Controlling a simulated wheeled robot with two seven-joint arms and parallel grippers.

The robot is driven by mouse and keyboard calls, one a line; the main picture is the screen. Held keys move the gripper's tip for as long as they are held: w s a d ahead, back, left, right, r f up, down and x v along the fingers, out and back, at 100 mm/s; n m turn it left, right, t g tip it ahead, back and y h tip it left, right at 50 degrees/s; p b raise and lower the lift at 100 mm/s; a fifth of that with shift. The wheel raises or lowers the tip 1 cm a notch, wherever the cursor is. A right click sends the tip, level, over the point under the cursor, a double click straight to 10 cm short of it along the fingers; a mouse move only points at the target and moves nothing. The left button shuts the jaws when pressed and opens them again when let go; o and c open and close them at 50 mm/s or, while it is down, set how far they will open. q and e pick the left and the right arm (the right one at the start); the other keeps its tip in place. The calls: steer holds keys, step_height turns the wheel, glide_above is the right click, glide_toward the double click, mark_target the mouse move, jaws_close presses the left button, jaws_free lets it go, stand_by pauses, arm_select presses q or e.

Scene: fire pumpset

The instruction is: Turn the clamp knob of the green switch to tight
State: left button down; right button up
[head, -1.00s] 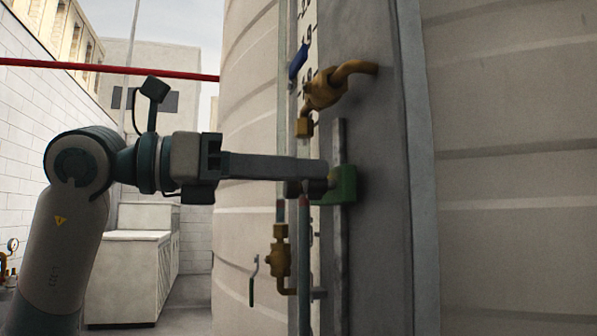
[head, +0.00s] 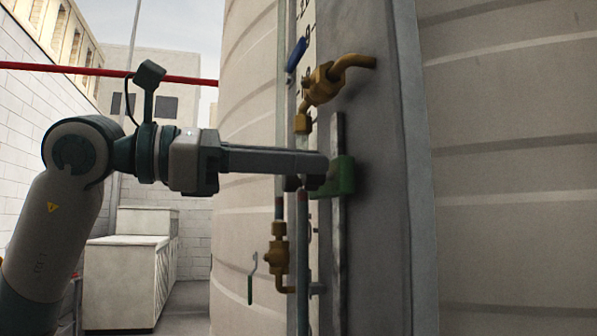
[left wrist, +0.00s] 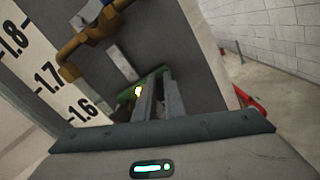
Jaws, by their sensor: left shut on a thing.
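The green switch (head: 345,177) is mounted on a narrow upright grey rail on the tank's side in the head view. Part of its green body also shows beyond the fingers in the left wrist view (left wrist: 124,97). My left gripper (head: 322,172) reaches in level from the left, its fingertips at the switch's left side. It is shut on the clamp knob, which the fingers mostly hide. The fingers also show in the left wrist view (left wrist: 160,98), with a small bright yellow spot beside them. The knob's tightness cannot be seen. My right gripper is not in view.
A brass valve (head: 322,85) with a blue handle (head: 297,54) is above the switch. A lower brass valve (head: 278,256) and vertical pipes (head: 302,255) stand close under the gripper. The tank wall (head: 510,200) fills the right.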

arm_select(q)
steer(key=m, duration=0.2)
steer(key=m+b, duration=0.1)
steer(key=m, duration=0.3)
steer(key=shift+s+f+b, duration=0.3)
steer(key=m, duration=0.3)
steer(key=shift+s+d+f, duration=0.1)
steer(key=shift+f, duration=0.1)
steer(key=m, duration=0.3)
steer(key=shift+f+b, duration=0.2)
steer(key=shift+b, duration=0.15)
steer(key=shift+m, duration=0.5)
steer(key=shift+f, duration=0.1)
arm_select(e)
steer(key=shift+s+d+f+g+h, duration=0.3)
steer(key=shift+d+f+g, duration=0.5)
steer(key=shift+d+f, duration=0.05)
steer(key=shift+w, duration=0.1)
